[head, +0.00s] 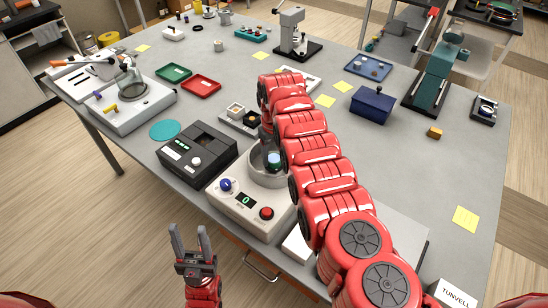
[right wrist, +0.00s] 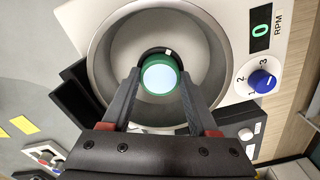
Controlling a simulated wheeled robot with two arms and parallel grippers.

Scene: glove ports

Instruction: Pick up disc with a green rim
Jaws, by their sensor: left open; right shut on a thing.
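The disc with a green rim (right wrist: 159,75) has a pale blue-white face. It sits between the fingertips of my right gripper (right wrist: 160,84), which is shut on it, inside the round grey bowl (right wrist: 108,40) of a white machine. In the head view the disc (head: 274,160) shows small beside my red right arm, within the bowl (head: 263,179). I cannot tell whether the disc still touches the bowl's floor. My left gripper (head: 190,240) is open and empty, in front of the table's near edge.
The white machine (head: 236,210) has a blue knob (head: 226,184), a red button (head: 267,213) and a display reading 0. A black box device (head: 196,152) stands left of it. Red (head: 201,84) and green (head: 174,72) trays lie behind. A blue box (head: 372,105) stands to the right.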

